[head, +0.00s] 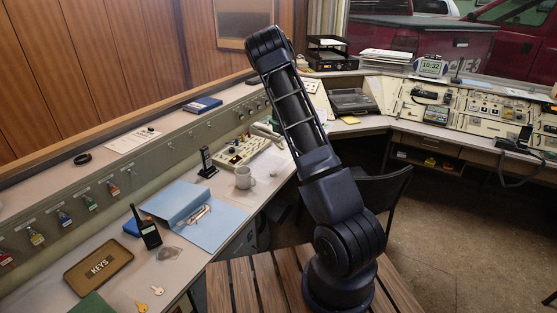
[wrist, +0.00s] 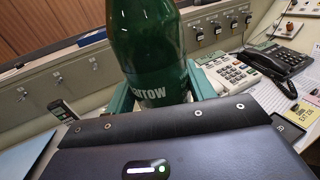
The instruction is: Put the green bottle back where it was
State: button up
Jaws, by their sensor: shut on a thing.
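The green bottle (wrist: 150,45) with white lettering fills the upper middle of the wrist view, and its top runs out of the picture. My gripper (wrist: 158,92) is shut on it, with a green finger on each side of its lower part. The bottle's base is hidden behind the dark gripper body, so I cannot tell whether it touches the desk. In the head view my arm covers the gripper and the bottle.
A keypad console (wrist: 232,75) and black telephone (wrist: 278,62) lie right of the bottle.

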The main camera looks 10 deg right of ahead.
notch_tip(320, 180, down, 19)
jog(key=shift+r, duration=0.1)
dwell(0.6)
jog(key=o, duration=1.1)
